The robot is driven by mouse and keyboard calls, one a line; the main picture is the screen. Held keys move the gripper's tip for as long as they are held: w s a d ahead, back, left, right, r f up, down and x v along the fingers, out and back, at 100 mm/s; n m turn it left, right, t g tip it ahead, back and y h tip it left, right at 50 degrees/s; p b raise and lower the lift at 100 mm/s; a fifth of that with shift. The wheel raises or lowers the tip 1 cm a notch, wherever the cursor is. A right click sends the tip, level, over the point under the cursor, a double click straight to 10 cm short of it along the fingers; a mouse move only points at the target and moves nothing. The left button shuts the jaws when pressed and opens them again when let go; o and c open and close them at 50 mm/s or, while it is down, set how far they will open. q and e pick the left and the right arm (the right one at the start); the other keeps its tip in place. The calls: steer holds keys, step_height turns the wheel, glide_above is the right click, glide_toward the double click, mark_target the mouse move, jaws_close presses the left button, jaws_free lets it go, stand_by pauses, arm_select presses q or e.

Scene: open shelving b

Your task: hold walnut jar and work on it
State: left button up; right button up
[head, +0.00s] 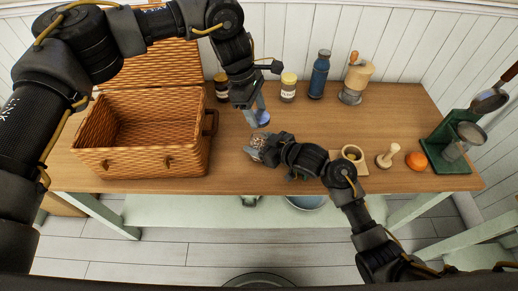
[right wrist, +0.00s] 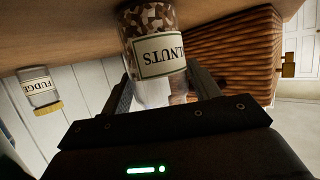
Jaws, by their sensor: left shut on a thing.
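The walnut jar (head: 255,147) is clear glass with brown pieces inside and stands near the middle of the table. In the right wrist view the jar (right wrist: 160,55) shows its cream label upside down. My right gripper (head: 264,148) has its fingers against both sides of the jar; they also show in the right wrist view (right wrist: 163,84). My left gripper (head: 258,113) is above and behind the jar, shut on a small blue lid (head: 263,119). The lid is apart from the jar. The jar's mouth is hard to make out.
An open wicker basket (head: 140,160) stands left. Behind are a dark jar (head: 222,87), a yellow-lidded fudge jar (head: 288,88), a blue bottle (head: 319,75) and a cream canister (head: 356,82). Right are a mortar (head: 354,155), wooden stamp (head: 387,156), orange fruit (head: 415,160) and green stand (head: 440,155).

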steer(key=c, duration=1)
arm_select(q)
glide_above(259, 137)
steer(key=shift+w+a+f, duration=0.1)
steer(key=shift+a+f, duration=0.1)
steer(key=shift+f, duration=1.05)
steer(key=shift+w+a+f, duration=0.1)
steer(key=shift+a+f, duration=0.05)
steer(key=shift+f, duration=1.05)
steer(key=shift+f, duration=0.9)
steer(key=shift+f, duration=0.6)
